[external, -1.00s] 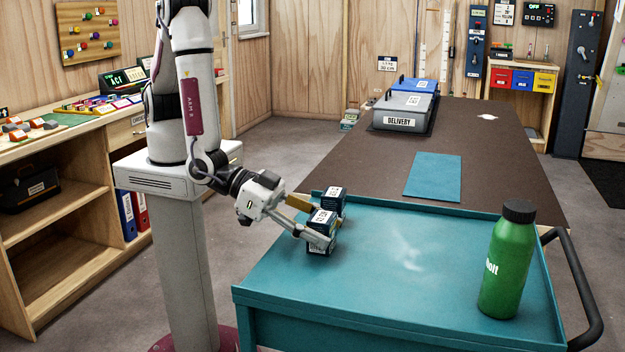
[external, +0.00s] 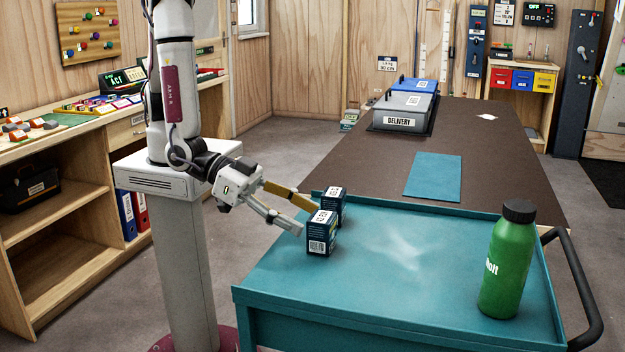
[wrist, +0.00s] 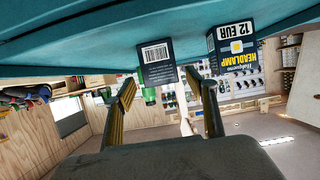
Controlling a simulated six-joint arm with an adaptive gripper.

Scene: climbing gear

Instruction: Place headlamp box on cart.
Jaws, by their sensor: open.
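The nearer box (external: 321,234) and the farther box (external: 334,201) show in the external view. In the wrist view one box (wrist: 241,46) reads "HEADLAMP 12 EUR"; the other box (wrist: 157,62) shows a barcode. My gripper (external: 308,218) is open and empty, just left of the boxes, with its fingers pointing at them. In the wrist view my gripper (wrist: 160,85) has its fingers apart, and the barcode box lies ahead between them, clear of both.
A green bottle (external: 508,262) stands on the cart's right side. Behind it is a brown table (external: 370,170) with a teal mat (external: 433,177) and a grey DELIVERY case (external: 403,111). The middle of the cart top is clear.

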